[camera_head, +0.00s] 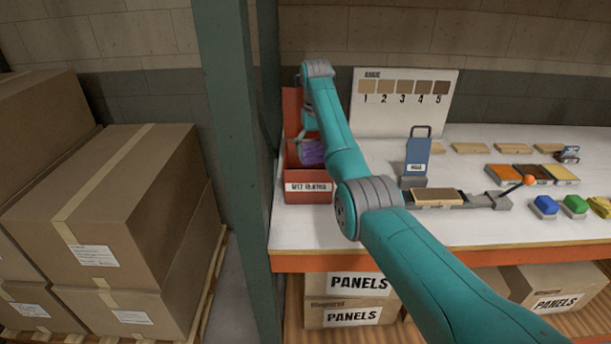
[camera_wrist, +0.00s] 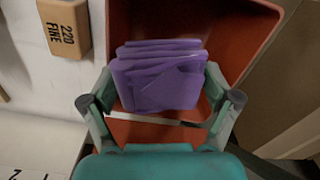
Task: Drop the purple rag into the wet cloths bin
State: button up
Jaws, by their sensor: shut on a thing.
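The purple rag (camera_wrist: 165,82) is folded in layers and sits between the two fingers of my gripper (camera_wrist: 160,100). My gripper is shut on it. In the head view the rag (camera_head: 312,152) shows above the red bin (camera_head: 308,186), whose front label seems to read "wet cloths", though the print is small. In the wrist view the bin (camera_wrist: 258,22) lies below and around the rag, with its orange-red walls in sight. The rag appears over the bin's opening; its exact height above the floor of the bin is unclear. My arm hides part of the bin's right side.
A green post (camera_head: 232,150) stands just left of the bin. A grade board (camera_head: 400,101), a blue block with a handle (camera_head: 417,156) and a wooden piece in a holder (camera_head: 438,196) are on the white bench (camera_head: 480,232). A "220 fine" block (camera_wrist: 62,28) lies beside the bin.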

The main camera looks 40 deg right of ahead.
jog(key=o, duration=0.9)
jog(key=shift+c, duration=0.2)
